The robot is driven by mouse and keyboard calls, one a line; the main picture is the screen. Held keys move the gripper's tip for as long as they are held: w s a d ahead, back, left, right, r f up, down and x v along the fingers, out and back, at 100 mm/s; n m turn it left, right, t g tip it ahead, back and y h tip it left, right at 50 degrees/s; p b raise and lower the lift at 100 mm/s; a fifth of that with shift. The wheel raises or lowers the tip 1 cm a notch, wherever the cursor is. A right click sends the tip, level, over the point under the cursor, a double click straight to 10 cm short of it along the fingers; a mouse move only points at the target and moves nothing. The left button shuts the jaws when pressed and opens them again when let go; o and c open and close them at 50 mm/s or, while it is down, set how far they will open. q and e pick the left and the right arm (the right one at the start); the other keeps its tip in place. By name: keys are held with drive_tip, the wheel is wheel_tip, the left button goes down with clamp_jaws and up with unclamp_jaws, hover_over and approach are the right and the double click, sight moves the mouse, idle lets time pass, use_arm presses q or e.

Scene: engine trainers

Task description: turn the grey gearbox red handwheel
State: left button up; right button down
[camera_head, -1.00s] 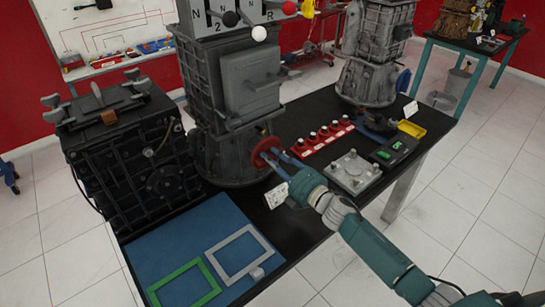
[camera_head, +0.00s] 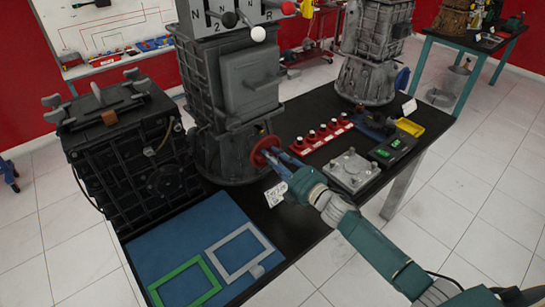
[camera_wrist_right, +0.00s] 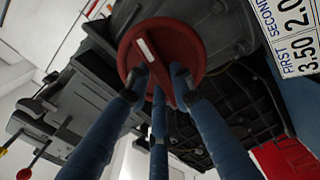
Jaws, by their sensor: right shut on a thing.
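The red handwheel (camera_head: 264,150) sits low on the front of the grey gearbox (camera_head: 232,125), which stands upright on the black table. My right gripper (camera_head: 276,155) reaches it from the right, and its blue fingers are shut on the handwheel. In the right wrist view the handwheel (camera_wrist_right: 190,45) fills the upper middle, with a white mark on its crossbar. The fingertips (camera_wrist_right: 158,85) close around the crossbar there. My left gripper is not in view.
A black gearbox (camera_head: 130,145) stands at the left. A blue mat (camera_head: 190,235) with green and grey frames lies in front. A white label card (camera_head: 275,193) is beside my right gripper. A metal plate (camera_head: 350,170) and a row of red knobs (camera_head: 322,133) lie to the right.

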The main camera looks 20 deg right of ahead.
drive_tip(key=c, duration=1.5)
unclamp_jaws()
drive_tip(key=v, duration=1.2)
